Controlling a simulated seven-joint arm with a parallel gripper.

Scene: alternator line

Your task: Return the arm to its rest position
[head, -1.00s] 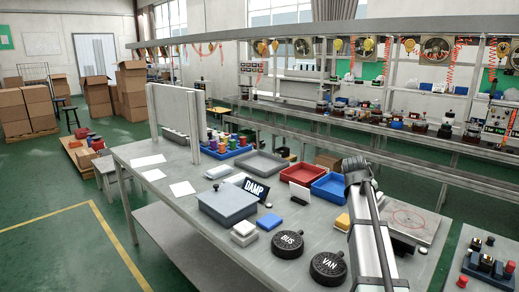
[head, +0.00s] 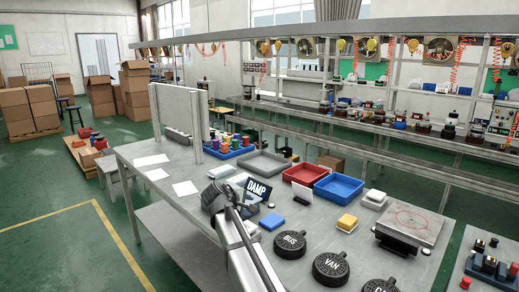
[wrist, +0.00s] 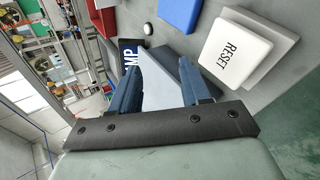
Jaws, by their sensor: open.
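My arm (head: 240,248) rises from the bottom edge of the head view, with its dark upper end over the grey box area on the workbench (head: 308,222). In the wrist view my gripper (wrist: 157,72) is open, with its two blue fingers apart. The fingers are hidden in the head view.
A white RESET block (wrist: 238,44) and a blue block (head: 273,221) lie close to the gripper. Round BUS (head: 290,244) and VAN (head: 331,267) discs lie to the right. Red (head: 303,173) and blue (head: 338,186) trays stand behind. Papers and bare bench are at left.

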